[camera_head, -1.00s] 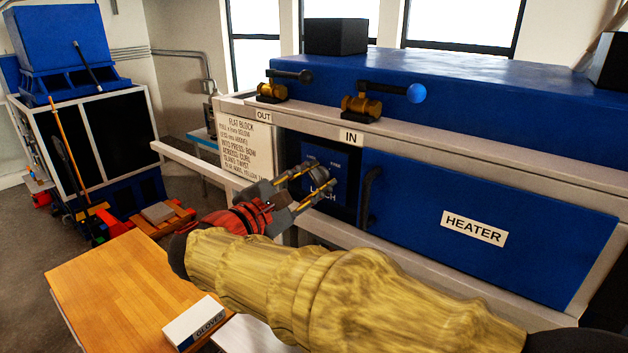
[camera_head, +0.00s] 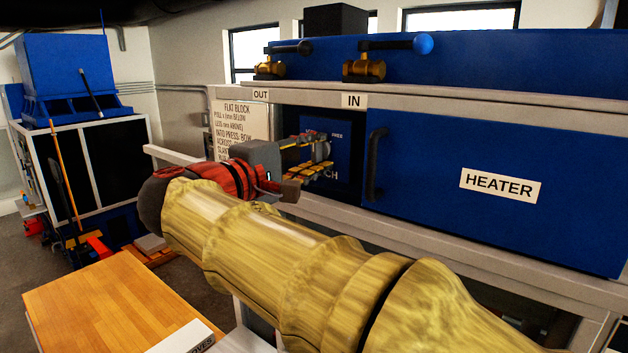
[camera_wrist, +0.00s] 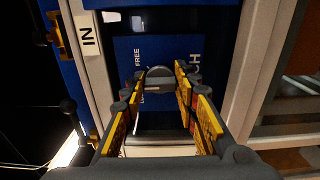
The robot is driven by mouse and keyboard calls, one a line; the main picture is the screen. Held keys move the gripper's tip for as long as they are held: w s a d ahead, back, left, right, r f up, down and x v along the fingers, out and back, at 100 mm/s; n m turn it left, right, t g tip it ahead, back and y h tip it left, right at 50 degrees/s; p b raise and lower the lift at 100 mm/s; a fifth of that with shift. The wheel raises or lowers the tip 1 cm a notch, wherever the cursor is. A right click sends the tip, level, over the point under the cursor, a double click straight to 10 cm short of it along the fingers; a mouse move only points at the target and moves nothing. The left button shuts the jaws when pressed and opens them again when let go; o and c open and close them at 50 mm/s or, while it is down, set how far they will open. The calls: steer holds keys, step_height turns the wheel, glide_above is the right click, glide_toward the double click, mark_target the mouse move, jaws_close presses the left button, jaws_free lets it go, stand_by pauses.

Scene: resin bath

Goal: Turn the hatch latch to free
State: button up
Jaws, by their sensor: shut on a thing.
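The hatch latch is a grey rounded knob (camera_wrist: 160,73) on a blue plate (camera_wrist: 190,48) in the wrist view. The plate reads "FREE" and part of "LATCH"; other lettering is hidden behind the fingers. My gripper (camera_head: 322,157) reaches the plate (camera_head: 342,160) in the head view and mostly covers the knob there. In the wrist view my gripper (camera_wrist: 161,80) has its yellow-padded fingers on both sides of the knob, shut on it. The knob's exact turn angle is hard to tell.
The blue heater door (camera_head: 440,185) with a dark vertical handle (camera_head: 376,163) is right of the latch. The OUT valve (camera_head: 270,67) and IN valve (camera_head: 364,68) sit above. A wooden table (camera_head: 105,305) stands at lower left.

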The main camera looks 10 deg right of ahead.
steer(key=m+b, duration=0.2)
steer(key=b, duration=0.1)
steer(key=f+m+b, duration=0.1)
steer(key=m+b, duration=0.2)
steer(key=b, duration=0.1)
steer(key=shift+m, duration=0.3)
steer(key=m+b, duration=0.3)
steer(key=b, duration=0.1)
steer(key=shift+w+a+r, duration=0.1)
steer(key=shift+m, duration=0.4)
steer(key=o, duration=1.1)
steer(key=shift+r, duration=0.1)
steer(key=v, duration=1.2)
steer(key=shift+r, duration=0.1)
